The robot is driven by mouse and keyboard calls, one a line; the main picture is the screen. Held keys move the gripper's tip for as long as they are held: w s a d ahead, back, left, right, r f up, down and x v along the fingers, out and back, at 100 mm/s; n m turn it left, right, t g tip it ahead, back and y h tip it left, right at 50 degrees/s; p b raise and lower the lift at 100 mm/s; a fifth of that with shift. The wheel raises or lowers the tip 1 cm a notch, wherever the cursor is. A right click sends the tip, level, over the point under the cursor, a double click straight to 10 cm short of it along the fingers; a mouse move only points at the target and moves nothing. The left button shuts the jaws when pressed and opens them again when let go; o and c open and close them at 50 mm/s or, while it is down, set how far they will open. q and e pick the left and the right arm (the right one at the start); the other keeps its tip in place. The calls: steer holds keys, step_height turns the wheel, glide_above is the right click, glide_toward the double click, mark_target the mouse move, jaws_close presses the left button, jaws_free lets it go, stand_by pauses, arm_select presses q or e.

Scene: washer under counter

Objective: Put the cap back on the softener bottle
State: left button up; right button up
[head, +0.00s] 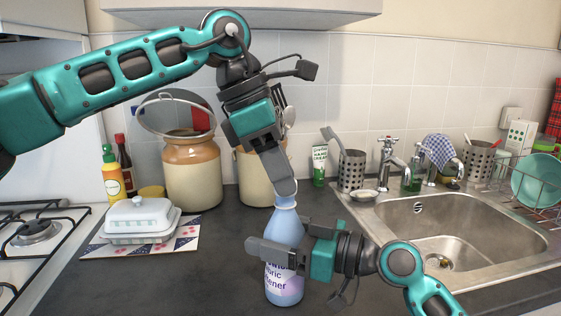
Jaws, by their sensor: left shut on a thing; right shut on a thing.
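The softener bottle (284,289) is light blue with a printed label and stands upright near the front of the dark counter. My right gripper (284,250) comes from the right and is shut around the bottle's body below the shoulder. My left gripper (284,190) points down from above and is shut, with its fingertips right over the bottle's neck. The cap is mostly or wholly hidden by the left fingers. A pale blue edge (285,201) shows just under these fingertips; I cannot tell whether it is cap or neck, or whether the cap touches the bottle.
A sink (455,225) is to the right and a gas hob (40,235) to the left. A white butter dish (140,218) sits left of the bottle. Stoneware jars (191,170) stand behind. The counter between dish and bottle is clear.

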arm_select(q)
steer(key=shift+f, duration=0.6)
stand_by(0.5)
arm_select(e)
jaws_close()
arm_select(q)
steer(key=m, duration=0.2)
steer(key=m+g, duration=0.1)
steer(key=m, duration=0.1)
steer(key=m+g, duration=0.1)
steer(key=m, duration=0.1)
steer(key=shift+w+d+y, duration=0.15)
steer(key=shift+w+y, duration=0.15)
steer(key=m+g, duration=0.1)
steer(key=m, duration=0.1)
steer(key=m+y, duration=0.1)
steer(key=m, duration=0.2)
steer(key=shift+g, duration=0.4)
steer(key=shift+w+m+g+y, duration=0.1)
steer(key=shift+m+g+y, duration=0.35)
steer(key=shift+m, duration=0.95)
steer(key=o, duration=1)
steer(key=shift+c, duration=0.4)
